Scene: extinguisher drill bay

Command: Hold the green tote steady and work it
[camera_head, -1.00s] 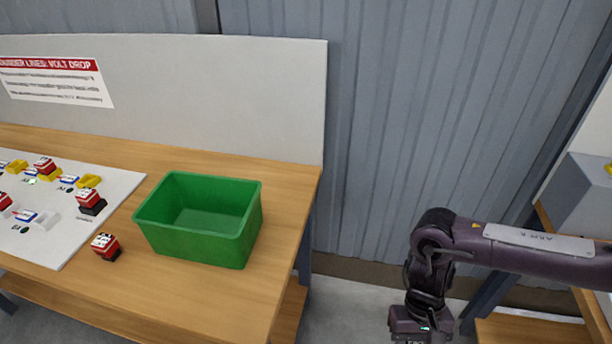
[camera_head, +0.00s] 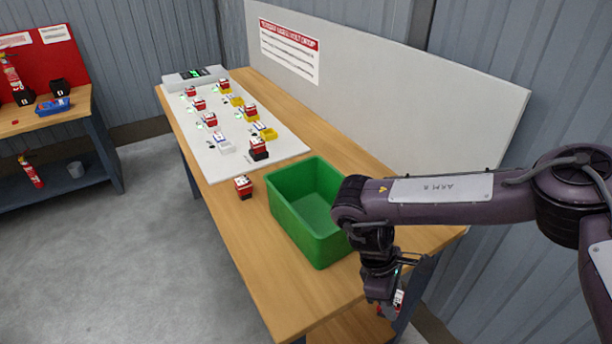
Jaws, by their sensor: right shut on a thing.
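The green tote (camera_head: 296,222) stands open and upright on the wooden bench, and the part of its inside that shows is empty. My right arm crosses in front of its right edge. My right gripper (camera_head: 388,309) points down, to the right of the tote and apart from it. It is shut on a small red-and-white block (camera_head: 399,297), mostly hidden by the gripper. My left gripper is not in view.
A loose red-and-white block (camera_head: 243,187) sits left of the tote. A white board (camera_head: 228,165) with several red, white and yellow pieces lies behind. The wooden bench (camera_head: 265,285) is bare in front. A red-backed bench (camera_head: 85,118) stands far left.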

